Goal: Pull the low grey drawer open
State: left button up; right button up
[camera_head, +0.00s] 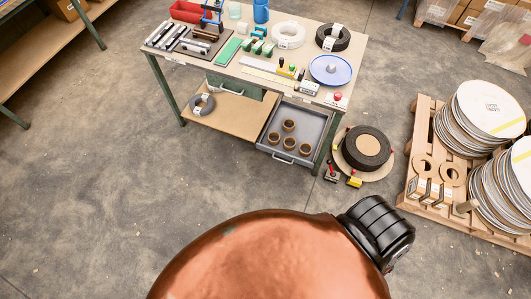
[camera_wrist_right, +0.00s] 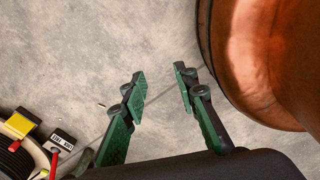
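The low grey drawer (camera_head: 312,122) is under the right part of the workbench in the head view. It stands out past the bench's front edge, so I see into it. Several brown rings or cups (camera_head: 289,125) are inside. Its pale handle (camera_head: 283,160) is on the front face, low near the floor. My right gripper (camera_wrist_right: 161,74) shows in the right wrist view with green-padded fingers apart and nothing between them, above bare floor. The drawer is not in that view. My left gripper is not in view.
The workbench (camera_head: 205,70) carries many tools, rolls and a blue plate (camera_head: 330,69). A loaded pallet (camera_head: 416,135) stands farther right. Floor before the bench is clear.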

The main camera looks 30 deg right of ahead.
aim_at(310, 124)
jog(key=z, duration=0.25)
jog(key=i, duration=1.05)
jog(key=z, duration=0.6)
